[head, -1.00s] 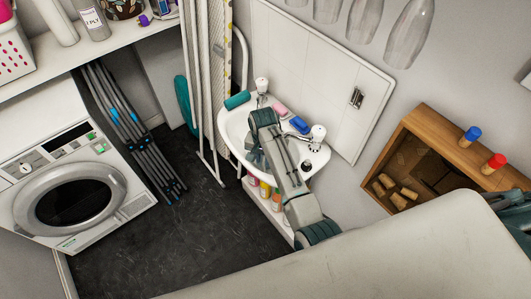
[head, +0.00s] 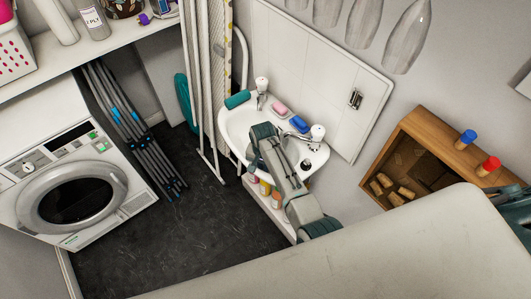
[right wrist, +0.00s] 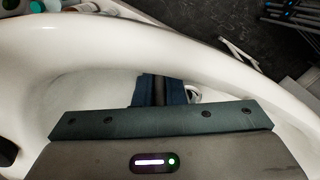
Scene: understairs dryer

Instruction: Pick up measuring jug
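I cannot clearly make out a measuring jug in either view. My right gripper (head: 252,160) reaches down into the white sink (head: 232,128) in the head view, mostly hidden by its own wrist. In the right wrist view the dark fingers (right wrist: 158,91) point into the basin (right wrist: 90,75), close together, with their tips partly hidden by the gripper body. A small pale curved piece (right wrist: 193,93) shows just right of the fingers. I cannot tell what it is, or whether anything is held. My left gripper is out of view.
A teal roll (head: 237,99), pink soap (head: 279,108), blue sponge (head: 299,123) and taps (head: 317,132) line the sink's back rim. Bottles (head: 265,188) stand below. A wooden box (head: 440,150) hangs at right.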

